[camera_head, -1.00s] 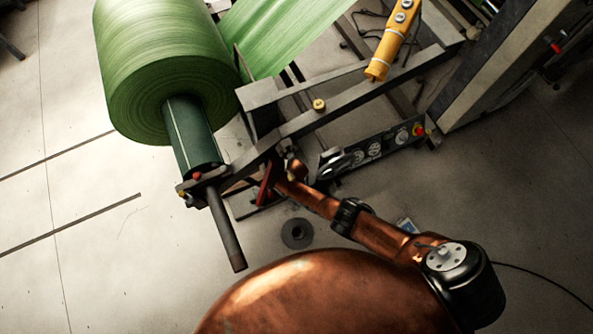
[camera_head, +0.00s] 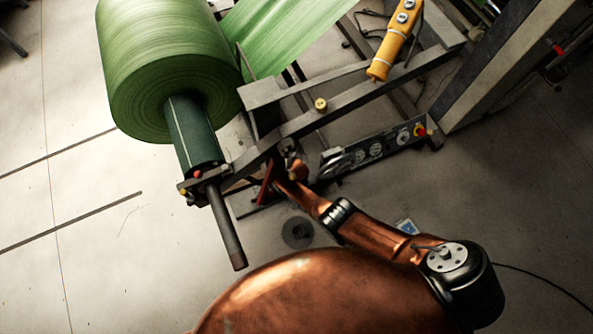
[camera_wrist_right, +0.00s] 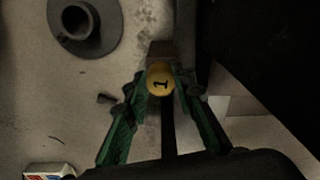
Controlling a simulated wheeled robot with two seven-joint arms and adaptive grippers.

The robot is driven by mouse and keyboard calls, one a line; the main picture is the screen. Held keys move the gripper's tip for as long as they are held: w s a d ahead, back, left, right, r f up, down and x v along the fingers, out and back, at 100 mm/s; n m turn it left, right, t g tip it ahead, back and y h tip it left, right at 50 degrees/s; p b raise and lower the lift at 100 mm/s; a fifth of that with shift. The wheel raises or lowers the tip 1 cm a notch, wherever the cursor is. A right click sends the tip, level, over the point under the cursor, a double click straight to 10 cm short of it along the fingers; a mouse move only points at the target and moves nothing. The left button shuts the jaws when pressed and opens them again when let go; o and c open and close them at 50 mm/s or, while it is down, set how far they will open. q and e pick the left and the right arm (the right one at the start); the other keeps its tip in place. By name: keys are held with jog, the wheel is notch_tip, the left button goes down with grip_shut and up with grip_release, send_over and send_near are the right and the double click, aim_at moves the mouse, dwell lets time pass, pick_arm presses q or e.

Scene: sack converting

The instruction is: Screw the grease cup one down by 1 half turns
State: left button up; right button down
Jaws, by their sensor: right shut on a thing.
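The grease cup one (camera_wrist_right: 160,86) is a round yellow cap marked "1", at the middle of the right wrist view. My right gripper (camera_wrist_right: 163,76) has its two green fingers on either side of the cap and is shut on it. In the head view my copper right arm reaches from the lower right to the machine frame (camera_head: 350,113). My left gripper is in neither view.
A green roll (camera_head: 165,75) sits on a shaft (camera_head: 228,230) that sticks out toward me. A yellow pendant (camera_head: 390,48) hangs above the frame. Another yellow cap (camera_head: 320,105) sits on the frame rail. A dark flanged disc (camera_head: 297,232) lies on the floor. Floor at left is mostly clear.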

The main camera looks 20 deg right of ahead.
jog(key=shift+w+d+m, duration=0.1)
jog(key=shift+d+m, duration=0.05)
jog(key=shift+m, duration=0.5)
jog(key=shift+w+d+m, duration=0.1)
jog(key=shift+d+m, duration=0.05)
jog(key=shift+m, duration=0.5)
jog(key=shift+d, duration=0.1)
jog(key=c, duration=2)
grip_release()
jog(key=shift+s, duration=0.1)
jog(key=o, duration=0.4)
jog(key=shift+a, duration=0.3)
